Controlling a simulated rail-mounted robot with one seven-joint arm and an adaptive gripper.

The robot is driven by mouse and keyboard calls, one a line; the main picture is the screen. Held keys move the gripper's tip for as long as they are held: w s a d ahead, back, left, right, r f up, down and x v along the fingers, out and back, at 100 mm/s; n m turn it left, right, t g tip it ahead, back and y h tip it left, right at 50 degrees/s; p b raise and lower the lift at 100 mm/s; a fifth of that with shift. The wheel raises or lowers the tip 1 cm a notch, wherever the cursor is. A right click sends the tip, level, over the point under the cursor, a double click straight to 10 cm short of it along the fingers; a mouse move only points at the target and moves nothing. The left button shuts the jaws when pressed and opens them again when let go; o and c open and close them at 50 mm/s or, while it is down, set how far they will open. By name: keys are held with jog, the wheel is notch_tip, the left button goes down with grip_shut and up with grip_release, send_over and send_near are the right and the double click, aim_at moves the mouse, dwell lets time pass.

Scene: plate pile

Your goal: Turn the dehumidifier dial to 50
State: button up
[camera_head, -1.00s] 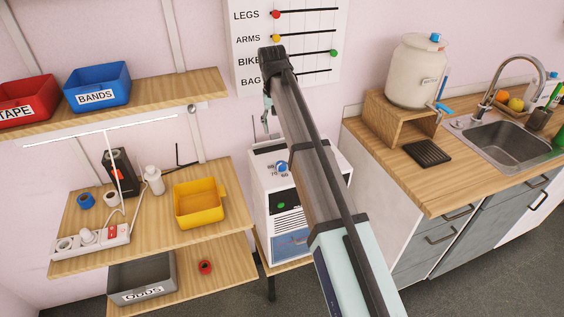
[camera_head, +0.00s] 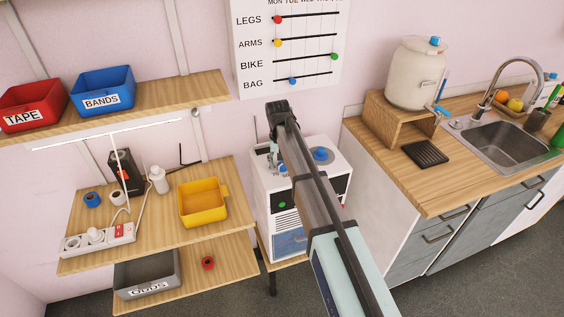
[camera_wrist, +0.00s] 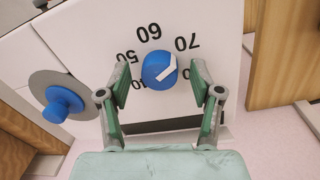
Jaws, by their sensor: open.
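The white dehumidifier (camera_head: 340,165) stands below the wall chart. Its blue dial (camera_wrist: 153,79) shows in the wrist view, with a white pointer mark slanting to the upper right, on the side of the 70. The printed 60 is above it, the 70 at its right, and the 50 and 40 at its left, partly hidden by a finger. My gripper (camera_wrist: 161,76) is open, with its green fingers on either side of the dial, apparently clear of it. In the head view my arm hides most of the dial's face.
A second blue knob (camera_head: 320,155) on a grey disc sits on the dehumidifier's top. A shelf with a yellow bin (camera_head: 203,203) and a power strip stands at left. A wooden counter (camera_head: 425,190) with a sink is close on the right.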

jog(key=shift+f, duration=0.2)
jog(key=c, duration=1.2)
jog(key=shift+o, duration=0.2)
